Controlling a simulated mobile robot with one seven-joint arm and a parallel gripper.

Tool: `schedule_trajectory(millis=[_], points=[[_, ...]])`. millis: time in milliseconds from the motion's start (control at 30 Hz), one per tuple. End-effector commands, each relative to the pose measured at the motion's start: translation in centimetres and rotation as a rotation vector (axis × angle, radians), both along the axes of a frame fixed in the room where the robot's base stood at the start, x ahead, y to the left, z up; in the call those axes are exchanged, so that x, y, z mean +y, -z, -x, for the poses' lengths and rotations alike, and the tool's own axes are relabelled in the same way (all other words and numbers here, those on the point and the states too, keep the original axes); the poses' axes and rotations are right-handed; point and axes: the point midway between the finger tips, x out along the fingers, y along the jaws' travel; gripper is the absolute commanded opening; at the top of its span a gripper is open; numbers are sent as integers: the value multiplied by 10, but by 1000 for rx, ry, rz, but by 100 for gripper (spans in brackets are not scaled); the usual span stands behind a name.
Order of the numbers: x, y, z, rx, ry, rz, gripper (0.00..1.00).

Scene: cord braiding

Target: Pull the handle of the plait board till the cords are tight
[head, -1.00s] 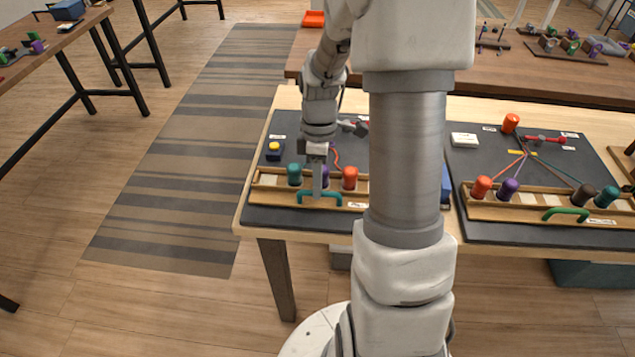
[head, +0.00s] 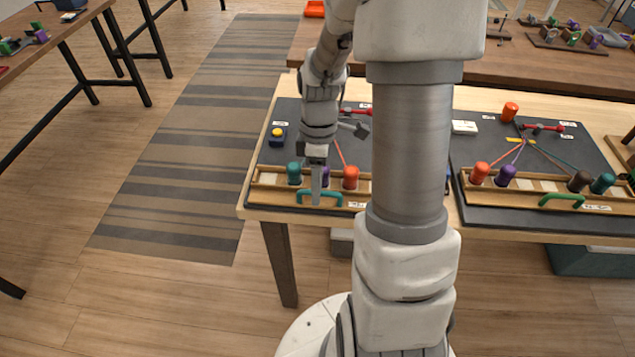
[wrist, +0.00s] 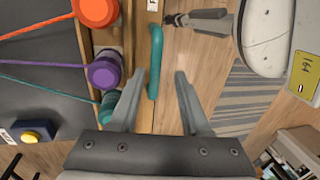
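The plait board (head: 275,158) lies on the table at the left, partly hidden by my arm. Its wooden rail (head: 264,187) sits near the table's front edge and carries teal (head: 294,173), purple (head: 325,176) and orange (head: 351,178) spools. In the wrist view the orange, purple (wrist: 45,65) and teal cords run straight from their spools. The teal handle (head: 333,194) is on the rail's front side. My gripper (wrist: 160,76) is open. Its fingers stand apart on either side of the handle (wrist: 155,55), the left finger close to it.
A second board (head: 480,150) with its own spools and green handle lies at the right on the same table. A yellow button (head: 278,132) is on the left board's far left. Open floor lies in front of the table.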

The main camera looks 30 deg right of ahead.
Motion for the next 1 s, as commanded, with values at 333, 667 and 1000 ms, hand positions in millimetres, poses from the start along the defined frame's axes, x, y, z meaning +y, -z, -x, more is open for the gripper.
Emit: schedule_trajectory(millis=[333,667,1000], points=[[-2,-6,-3,-6,1,3,47],[-9,-73,-14,-9,1,4,47],[-17,-147,-26,-6,0,3,47]])
